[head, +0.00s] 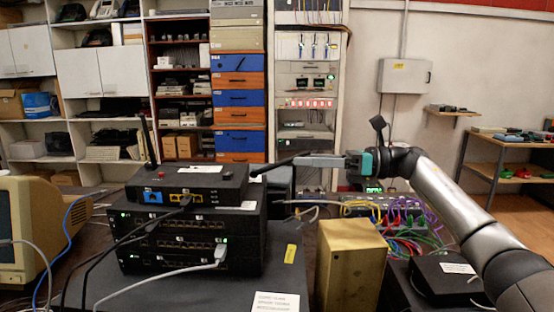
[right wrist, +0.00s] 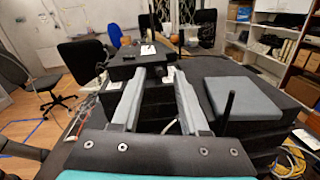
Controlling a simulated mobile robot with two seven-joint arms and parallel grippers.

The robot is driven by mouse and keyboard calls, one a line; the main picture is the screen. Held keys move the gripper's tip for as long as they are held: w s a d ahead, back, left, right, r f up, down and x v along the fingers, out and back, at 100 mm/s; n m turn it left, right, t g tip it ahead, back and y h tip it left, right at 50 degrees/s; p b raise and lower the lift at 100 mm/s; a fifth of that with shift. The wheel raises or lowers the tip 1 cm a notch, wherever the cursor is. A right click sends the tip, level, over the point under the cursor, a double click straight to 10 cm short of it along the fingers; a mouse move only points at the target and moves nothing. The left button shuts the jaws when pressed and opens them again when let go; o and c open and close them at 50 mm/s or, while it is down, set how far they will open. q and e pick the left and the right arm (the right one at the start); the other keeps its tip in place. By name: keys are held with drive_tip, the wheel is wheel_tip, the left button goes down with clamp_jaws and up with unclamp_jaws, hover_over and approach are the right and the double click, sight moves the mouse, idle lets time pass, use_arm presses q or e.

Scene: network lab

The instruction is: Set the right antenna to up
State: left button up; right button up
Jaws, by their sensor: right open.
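The black router (head: 215,184) sits on top of a stack of switches in the head view. Its left antenna (head: 148,140) stands upright. Its right antenna (head: 270,166) lies low, tilted out to the right from the router's right side, close to horizontal. My right gripper (head: 298,160) comes from the right, with its fingers pointing left at the antenna's outer end; I cannot tell whether they touch. In the right wrist view the gripper (right wrist: 160,85) is open, with the router (right wrist: 140,64) ahead beyond its fingertips. My left gripper is not in view.
A brass-coloured box (head: 350,265) stands in front of my right arm. Colourful cables (head: 405,222) lie behind it. A beige monitor (head: 28,235) is at the left, and loose cables hang before the switches (head: 190,240). A dark upright stick (right wrist: 228,108) stands right of the fingers.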

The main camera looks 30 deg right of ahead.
sight(282, 163)
drive_tip(key=x, duration=0.6)
drive_tip(key=shift+w+a, duration=0.1)
drive_tip(key=shift+w, duration=0.05)
clamp_jaws()
idle(1.3)
